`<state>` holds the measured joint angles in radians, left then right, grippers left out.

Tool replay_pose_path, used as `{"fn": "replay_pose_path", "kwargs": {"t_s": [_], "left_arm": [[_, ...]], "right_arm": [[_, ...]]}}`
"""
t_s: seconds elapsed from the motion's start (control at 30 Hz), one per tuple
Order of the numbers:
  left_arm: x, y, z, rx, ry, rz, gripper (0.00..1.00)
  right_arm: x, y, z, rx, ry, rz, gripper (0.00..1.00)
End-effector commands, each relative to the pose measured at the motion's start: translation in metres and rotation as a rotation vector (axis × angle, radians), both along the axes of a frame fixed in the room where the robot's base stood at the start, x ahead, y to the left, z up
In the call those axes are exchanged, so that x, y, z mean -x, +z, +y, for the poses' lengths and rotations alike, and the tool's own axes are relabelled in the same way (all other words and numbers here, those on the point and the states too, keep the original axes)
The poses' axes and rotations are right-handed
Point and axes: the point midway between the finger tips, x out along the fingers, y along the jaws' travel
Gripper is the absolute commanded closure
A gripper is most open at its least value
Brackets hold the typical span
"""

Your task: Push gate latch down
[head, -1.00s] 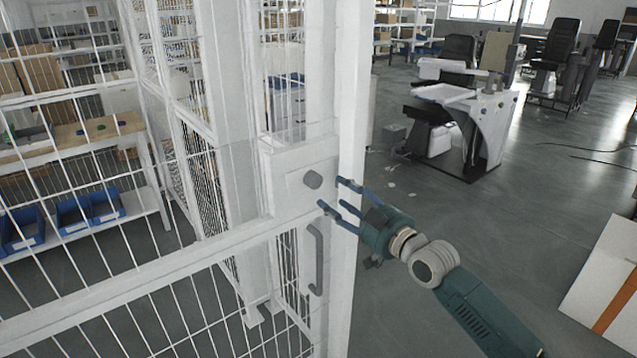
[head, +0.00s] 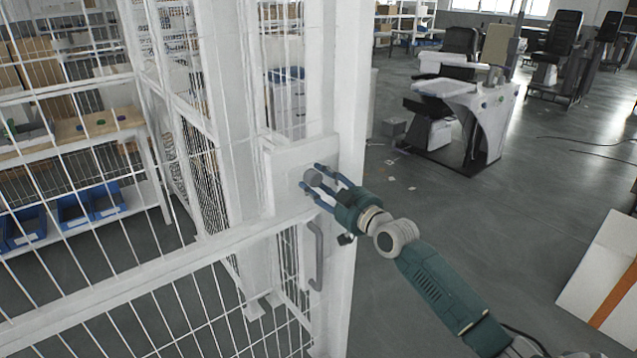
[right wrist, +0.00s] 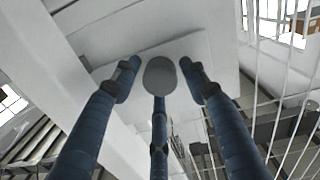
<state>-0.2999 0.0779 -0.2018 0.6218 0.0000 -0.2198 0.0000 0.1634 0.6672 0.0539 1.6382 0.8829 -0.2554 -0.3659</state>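The gate latch is a grey round knob (head: 311,178) on a white plate (head: 286,160) fixed to the white gate. My right gripper (head: 312,178) is at the knob, its blue fingers open and spread around it. In the right wrist view the knob (right wrist: 159,75) sits between the tips of the two upper fingers, with a third finger below it. Gaps show between the knob and the two upper fingers; I cannot tell whether the lower one touches it. My left gripper is not in view.
A grey vertical handle (head: 316,255) is on the gate below the plate. A white post (head: 345,250) stands right beside the plate. Mesh fencing fills the left, with shelves and blue bins (head: 88,206) behind it. The floor at right is largely open.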

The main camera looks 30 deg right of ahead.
Motion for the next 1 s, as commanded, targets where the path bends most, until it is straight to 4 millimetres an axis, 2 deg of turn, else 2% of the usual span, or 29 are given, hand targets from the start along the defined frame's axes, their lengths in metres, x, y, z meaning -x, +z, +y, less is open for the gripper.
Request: {"fn": "replay_pose_path", "kwargs": {"t_s": [0.03,0.17,0.2,0.37,0.63,0.93,0.97,1.0], "left_arm": [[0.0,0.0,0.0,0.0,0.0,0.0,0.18],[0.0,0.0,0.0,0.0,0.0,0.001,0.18],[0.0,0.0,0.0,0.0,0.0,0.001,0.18],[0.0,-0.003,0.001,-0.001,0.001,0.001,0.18],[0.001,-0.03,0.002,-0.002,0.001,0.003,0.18],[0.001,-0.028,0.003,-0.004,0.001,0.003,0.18],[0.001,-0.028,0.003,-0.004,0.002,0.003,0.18],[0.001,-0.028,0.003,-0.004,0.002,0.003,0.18]], "right_arm": [[0.0,0.0,0.0,0.0,0.0,0.0,0.72],[0.0,0.0,0.0,0.0,0.0,0.0,0.97],[0.0,0.0,0.0,0.0,0.0,0.0,1.0],[0.0,-0.004,0.0,0.0,0.0,0.002,1.0],[0.0,-0.036,0.0,0.002,0.001,0.003,1.0],[0.001,-0.038,0.001,0.0,0.002,0.009,1.0],[0.001,-0.038,0.001,0.001,0.001,0.01,0.63],[0.001,-0.039,0.001,0.001,0.002,0.011,0.55]]}}
